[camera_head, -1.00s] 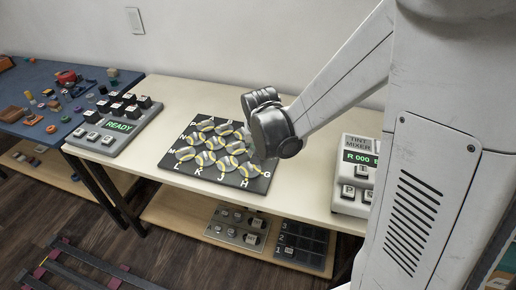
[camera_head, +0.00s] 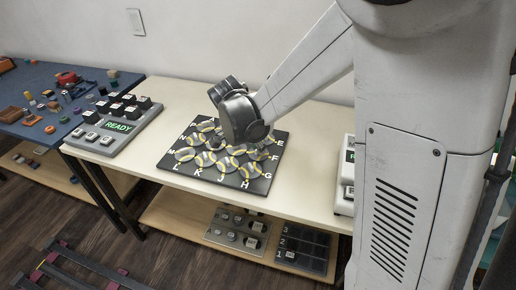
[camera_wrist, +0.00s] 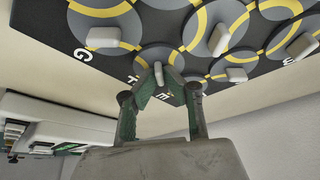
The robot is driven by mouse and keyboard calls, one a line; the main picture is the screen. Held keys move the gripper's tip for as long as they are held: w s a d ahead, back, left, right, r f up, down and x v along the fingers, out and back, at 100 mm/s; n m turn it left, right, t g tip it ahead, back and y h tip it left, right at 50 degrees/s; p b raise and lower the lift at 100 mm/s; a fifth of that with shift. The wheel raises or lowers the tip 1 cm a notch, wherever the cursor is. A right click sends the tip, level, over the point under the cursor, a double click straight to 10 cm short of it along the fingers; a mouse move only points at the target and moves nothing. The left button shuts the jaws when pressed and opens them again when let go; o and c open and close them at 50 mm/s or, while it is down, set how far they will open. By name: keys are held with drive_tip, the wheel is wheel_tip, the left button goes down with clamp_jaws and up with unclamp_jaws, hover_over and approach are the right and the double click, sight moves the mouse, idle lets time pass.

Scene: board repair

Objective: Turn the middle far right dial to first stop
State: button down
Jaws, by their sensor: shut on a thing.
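The black dial board (camera_head: 262,178) lies on the cream table, with lettered edges and several round grey dials crossed by yellow arcs. My gripper (camera_head: 241,149) is over its right part in the head view, hiding some dials. In the wrist view, my gripper (camera_wrist: 160,84) has its green-padded fingers closed together on the pale handle of a dial (camera_wrist: 158,72) near the board edge. This dial lies past the one beside the letter G (camera_wrist: 104,37). The turn of the held handle is hard to judge between the fingertips.
Neighbouring dial handles (camera_wrist: 219,39) stand close to my gripper. A grey keypad reading READY (camera_head: 118,126) sits at the left of the table. The tint mixer (camera_head: 346,180) is mostly hidden behind my body. Trays (camera_head: 238,230) lie on the lower shelf.

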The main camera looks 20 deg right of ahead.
drive_tip(key=shift+m+g, duration=0.5)
drive_tip(key=shift+m, duration=0.8)
drive_tip(key=c, duration=1.9)
unclamp_jaws()
drive_tip(key=shift+o, duration=0.2)
drive_tip(key=v, duration=1.2)
drive_tip(key=shift+a, duration=0.15)
drive_tip(key=shift+w, duration=0.1)
